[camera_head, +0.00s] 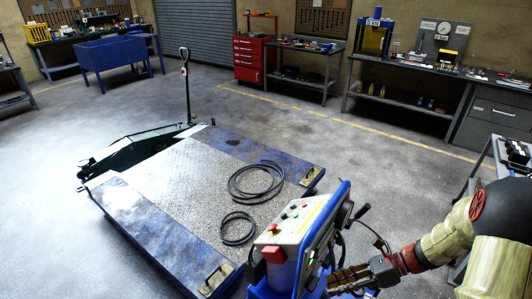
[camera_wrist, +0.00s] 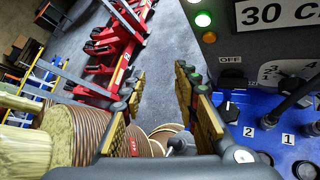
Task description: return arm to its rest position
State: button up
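My arm comes in from the right of the head view, its beige and dark links bent low. My gripper (camera_head: 352,277) is low beside the blue control console (camera_head: 300,235). In the wrist view my gripper (camera_wrist: 158,82) has its two yellow-padded fingers apart, with only grey floor seen between them. The console's panel (camera_wrist: 222,60) is just right of the fingers, with a lit green lamp, an OFF label and black levers on a blue face. I cannot tell whether the right finger touches it. A dark trolley jack (camera_head: 135,150) with an upright handle stands at the platform's far left side.
A low blue-edged platform (camera_head: 165,240) bears two black hose coils. Workbenches (camera_head: 410,100), a red tool cabinet (camera_head: 253,60) and a blue bin (camera_head: 115,53) line the back. Red equipment (camera_wrist: 115,45) stands on the floor in the wrist view. The middle floor is clear.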

jog(key=s+a+r+n+t+h+b, duration=0.1)
jog(key=s+r+n+t+h, duration=0.2)
jog(key=s+r+n+h, duration=0.3)
jog(key=s+a+r+n+t+h+b, duration=0.1)
jog(key=s+r+n+h, duration=0.4)
jog(key=r+n, duration=0.9)
jog(key=s+n+t, duration=0.1)
jog(key=s+n, duration=0.1)
jog(key=n, duration=0.2)
jog(key=shift+s+r+t+h, duration=0.25)
jog(key=shift+r+t+h, duration=0.15)
